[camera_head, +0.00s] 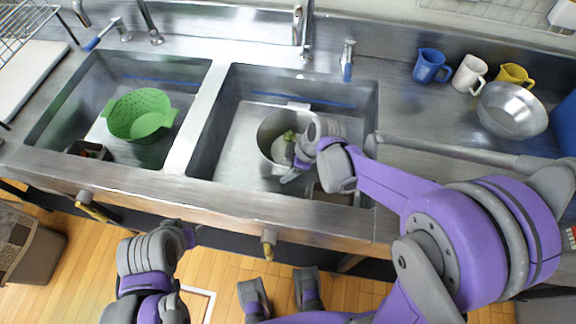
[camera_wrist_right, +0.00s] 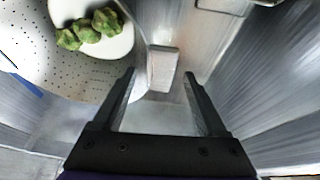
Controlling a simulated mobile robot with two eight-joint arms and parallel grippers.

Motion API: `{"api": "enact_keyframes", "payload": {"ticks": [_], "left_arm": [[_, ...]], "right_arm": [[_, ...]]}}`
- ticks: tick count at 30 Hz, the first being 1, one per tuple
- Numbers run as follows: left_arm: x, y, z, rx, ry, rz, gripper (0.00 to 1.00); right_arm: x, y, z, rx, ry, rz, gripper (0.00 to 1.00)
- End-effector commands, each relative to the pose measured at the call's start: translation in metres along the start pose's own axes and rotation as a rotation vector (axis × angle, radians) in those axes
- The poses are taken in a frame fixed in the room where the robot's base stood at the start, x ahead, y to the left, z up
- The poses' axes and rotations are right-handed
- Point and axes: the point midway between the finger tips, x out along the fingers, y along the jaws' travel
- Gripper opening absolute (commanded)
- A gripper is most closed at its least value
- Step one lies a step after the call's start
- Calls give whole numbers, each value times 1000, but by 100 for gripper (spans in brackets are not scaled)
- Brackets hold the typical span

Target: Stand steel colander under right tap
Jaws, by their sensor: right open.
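The steel colander (camera_head: 268,132) stands in the right sink basin, with a white dish and green pieces in it. In the right wrist view its perforated wall (camera_wrist_right: 35,62) fills the upper left, and a grey tab (camera_wrist_right: 162,66) lies by its rim between my fingertips. My right gripper (camera_wrist_right: 159,76) is open and empty beside the colander; in the head view my arm hides part of it. The right tap (camera_head: 298,26) rises at the back of that basin, behind the colander. My left arm shows low on the left, but I cannot see its fingers.
A green colander (camera_head: 140,114) and a small dark box (camera_head: 88,150) are in the left basin. A divider (camera_head: 195,118) separates the basins. Blue, white and yellow mugs and a steel bowl (camera_head: 513,110) stand on the right counter. The right basin's left floor is clear.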

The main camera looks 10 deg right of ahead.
Motion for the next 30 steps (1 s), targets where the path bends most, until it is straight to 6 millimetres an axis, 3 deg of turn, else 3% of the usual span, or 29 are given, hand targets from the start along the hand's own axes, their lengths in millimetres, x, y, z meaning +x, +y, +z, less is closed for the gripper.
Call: {"api": "enact_keyframes", "payload": {"ticks": [18,30], "left_arm": [[-16,0,-10,0,6,0,50],[-17,0,-11,0,7,0,50]], "right_arm": [[-108,0,0,1,0,0,75],[-119,0,0,0,0,0,75]]}}
